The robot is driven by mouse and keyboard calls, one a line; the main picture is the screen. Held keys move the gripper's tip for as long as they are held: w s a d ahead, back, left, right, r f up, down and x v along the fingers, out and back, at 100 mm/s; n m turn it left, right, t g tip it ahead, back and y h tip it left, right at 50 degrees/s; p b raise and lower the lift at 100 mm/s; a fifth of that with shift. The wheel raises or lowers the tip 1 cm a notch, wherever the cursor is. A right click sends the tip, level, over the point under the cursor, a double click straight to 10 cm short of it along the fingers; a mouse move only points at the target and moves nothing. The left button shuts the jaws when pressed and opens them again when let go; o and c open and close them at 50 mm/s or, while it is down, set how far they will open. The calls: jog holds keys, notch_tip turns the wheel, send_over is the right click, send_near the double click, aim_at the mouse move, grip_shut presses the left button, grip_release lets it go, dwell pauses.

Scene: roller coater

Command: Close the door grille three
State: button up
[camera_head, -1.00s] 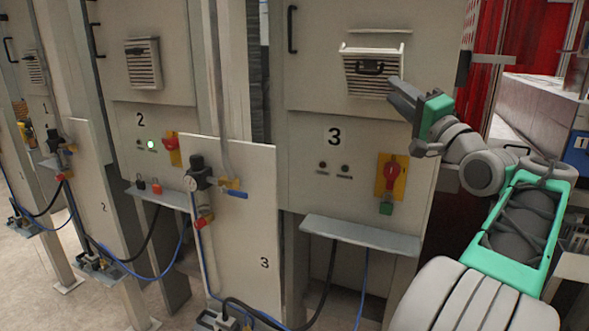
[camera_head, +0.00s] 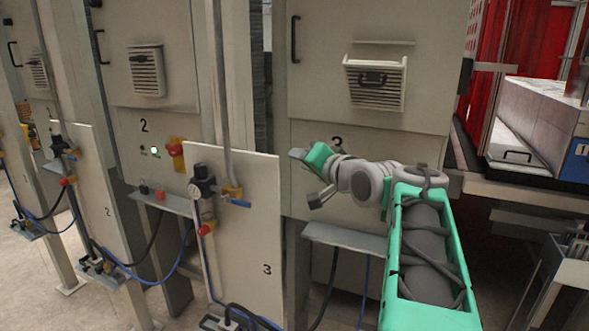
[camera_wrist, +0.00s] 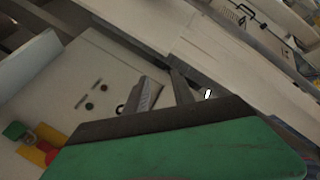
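Door grille three (camera_head: 375,87) is a slatted grey-white vent with a black handle on the upper door of cabinet three (camera_head: 425,112). Its upper edge stands out from the door, so it looks tilted outward. My gripper (camera_head: 299,154) is below and left of the grille, in front of the lower panel, clear of the grille. The wrist view shows its two fingers (camera_wrist: 165,92) apart with nothing between them. A black handle (camera_wrist: 250,12) at the top right of that view seems to be the grille's. My arm hides most of the "3" label and the switch in the head view.
A white board marked 3 (camera_head: 240,232) with a regulator (camera_head: 202,182) stands in front at left. A grey shelf (camera_head: 345,238) juts out below my gripper. The wrist view shows knobs (camera_wrist: 90,105) and a red-yellow switch (camera_wrist: 40,150). Cabinet two's grille (camera_head: 147,73) is further left.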

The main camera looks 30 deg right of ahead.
jog(key=shift+a+f+n+g, duration=0.45)
jog(key=shift+a+f, duration=0.5)
jog(key=shift+f, duration=0.3)
